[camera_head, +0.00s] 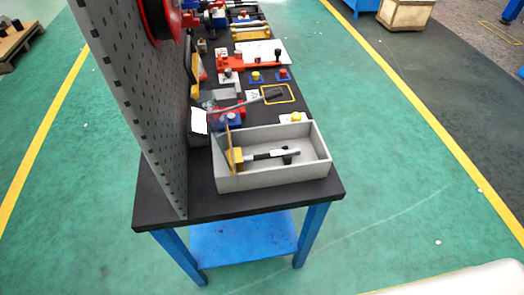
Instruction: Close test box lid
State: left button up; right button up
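An open grey box (322,170) stands on the near end of the dark-topped workbench (170,212). A tool with a yellow block (236,158) and a black and silver shaft (270,154) lies inside it. A thin tan strip (228,142) stands upright at the box's left side; I cannot tell whether it is a lid. No part is clearly recognisable as the test box lid. Neither of my grippers is in view.
A grey perforated panel (140,100) rises along the bench's left side, with a red reel (160,18) on it. Several tools and fixtures crowd the bench behind the box, including a black-handled tool (272,95). Green floor (400,180) is clear to the right.

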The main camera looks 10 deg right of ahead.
aim_at(201, 90)
jog(key=l+u, duration=0.2)
jog(key=l, duration=1.35)
